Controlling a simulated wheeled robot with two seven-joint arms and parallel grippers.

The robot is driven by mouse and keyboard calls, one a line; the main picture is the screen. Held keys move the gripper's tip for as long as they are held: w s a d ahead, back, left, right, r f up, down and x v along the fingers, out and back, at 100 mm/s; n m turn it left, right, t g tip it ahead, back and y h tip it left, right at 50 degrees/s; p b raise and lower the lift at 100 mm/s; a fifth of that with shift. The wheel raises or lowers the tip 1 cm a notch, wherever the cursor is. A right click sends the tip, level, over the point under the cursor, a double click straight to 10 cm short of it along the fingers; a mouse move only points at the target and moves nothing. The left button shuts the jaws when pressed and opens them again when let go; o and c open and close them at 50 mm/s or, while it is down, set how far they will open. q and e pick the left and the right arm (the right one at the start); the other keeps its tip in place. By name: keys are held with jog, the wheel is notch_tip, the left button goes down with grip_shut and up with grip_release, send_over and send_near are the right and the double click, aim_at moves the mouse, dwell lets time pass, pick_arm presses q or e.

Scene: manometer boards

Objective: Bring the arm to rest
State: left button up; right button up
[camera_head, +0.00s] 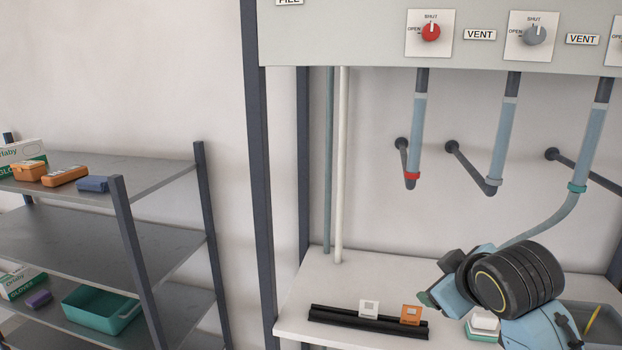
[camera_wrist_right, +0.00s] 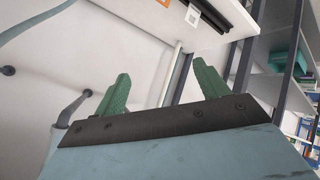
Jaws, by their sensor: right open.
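My right arm (camera_head: 510,285) reaches in from the lower right of the head view, in front of the bench. Its gripper (camera_head: 428,298) is partly hidden behind the wrist, with a green fingertip showing near the bench top. In the right wrist view the two green fingers of the gripper (camera_wrist_right: 160,78) stand wide apart with nothing between them. My left gripper is in neither view.
A white bench (camera_head: 300,290) holds a black rail (camera_head: 340,317) with a white card (camera_head: 369,308) and an orange card (camera_head: 411,314). A grey valve panel (camera_head: 340,40) and tubes (camera_head: 417,135) are above. A stocked shelf (camera_head: 155,245) stands left.

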jog(key=s+a+f+m+g, duration=0.1)
jog(key=s+f+m+g, duration=0.15)
jog(key=s+f, duration=1.15)
jog(key=s+f+m+g, duration=0.35)
jog(key=s+f, duration=0.75)
jog(key=s, duration=0.5)
notch_tip(320, 180, down, 32)
jog(key=s+f+n+g+b, duration=0.1)
jog(key=s+g+b, duration=0.1)
jog(key=b, duration=0.5)
jog(key=s+d+f+b, duration=0.1)
jog(key=s+f+b, duration=0.1)
jog(key=s+f, duration=0.5)
jog(key=s+d+f+g+b, duration=0.1)
jog(key=s+d+f+b, duration=0.1)
jog(key=s+f, duration=0.6)
notch_tip(320, 180, down, 4)
jog(key=shift+s+r+b, duration=0.2)
jog(key=shift+b, duration=0.55)
